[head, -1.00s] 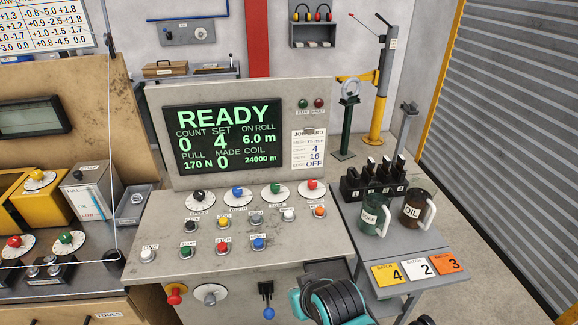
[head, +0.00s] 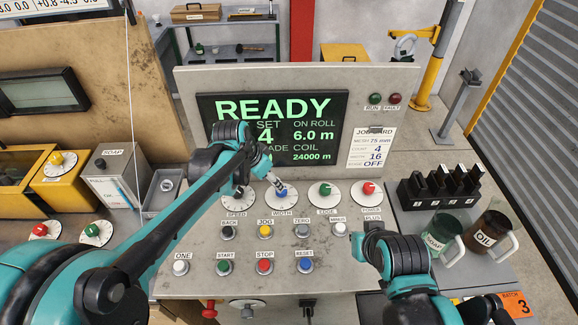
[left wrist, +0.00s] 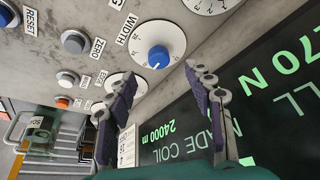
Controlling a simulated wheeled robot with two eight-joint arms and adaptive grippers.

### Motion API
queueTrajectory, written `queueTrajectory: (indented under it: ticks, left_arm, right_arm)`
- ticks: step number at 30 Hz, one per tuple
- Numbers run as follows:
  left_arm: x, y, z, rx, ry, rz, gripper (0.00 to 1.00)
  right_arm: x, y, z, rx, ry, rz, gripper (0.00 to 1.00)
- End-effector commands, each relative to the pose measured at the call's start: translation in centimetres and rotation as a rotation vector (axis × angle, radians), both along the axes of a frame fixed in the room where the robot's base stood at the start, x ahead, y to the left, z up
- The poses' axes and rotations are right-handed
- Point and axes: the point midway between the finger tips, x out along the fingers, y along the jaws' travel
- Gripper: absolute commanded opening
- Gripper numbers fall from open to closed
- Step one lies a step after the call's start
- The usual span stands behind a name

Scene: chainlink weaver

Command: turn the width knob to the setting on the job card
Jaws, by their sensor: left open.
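The width knob (head: 283,193) is a blue knob on a white numbered dial, labelled WIDTH, on the sloped console. In the left wrist view the knob (left wrist: 158,57) shows whole, with a pale pointer mark. My left gripper (head: 277,183) is over this dial in the head view and partly covers it. In the left wrist view its fingers (left wrist: 160,78) are spread, with the knob in line with the gap beyond the tips; contact is not visible. The job card (head: 371,148) is right of the screen and includes 75 mm, 4, 16 and OFF.
The screen (head: 315,105) reads READY, partly covered by my left arm. A green knob (head: 325,189) and a red knob (head: 368,188) sit right of the width dial. Push buttons, including yellow JOG (head: 265,231), lie below. Mugs (head: 490,232) stand at right.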

Motion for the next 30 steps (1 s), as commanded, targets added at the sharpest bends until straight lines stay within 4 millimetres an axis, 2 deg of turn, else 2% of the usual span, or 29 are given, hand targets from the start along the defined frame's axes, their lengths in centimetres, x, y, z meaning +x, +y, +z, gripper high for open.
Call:
queueTrajectory:
  ticks: [5, 12, 18, 29, 30]
  left_arm:
    - [0.8, -0.8, -1.3, -0.001, 0.005, -0.028, 0.53]
    - [1.8, -1.9, -5.0, -0.001, 0.005, -0.025, 0.53]
    - [2.4, -2.5, -7.1, 0.000, 0.004, -0.024, 0.53]
    - [2.6, -2.7, -7.6, 0.000, 0.004, -0.024, 0.53]
    - [2.6, -2.7, -7.6, 0.000, 0.005, -0.023, 0.42]
  right_arm:
    - [0.0, 0.0, -0.2, 0.000, 0.001, 0.000, 0.00]
    - [0.0, 0.0, -1.5, 0.000, 0.001, 0.000, 0.00]
    - [0.0, 0.0, -2.1, 0.000, 0.000, 0.000, 0.00]
    - [0.0, 0.0, -2.1, 0.000, 0.000, 0.000, 0.00]
    - [0.0, 0.0, -2.1, 0.000, 0.000, 0.000, 0.00]
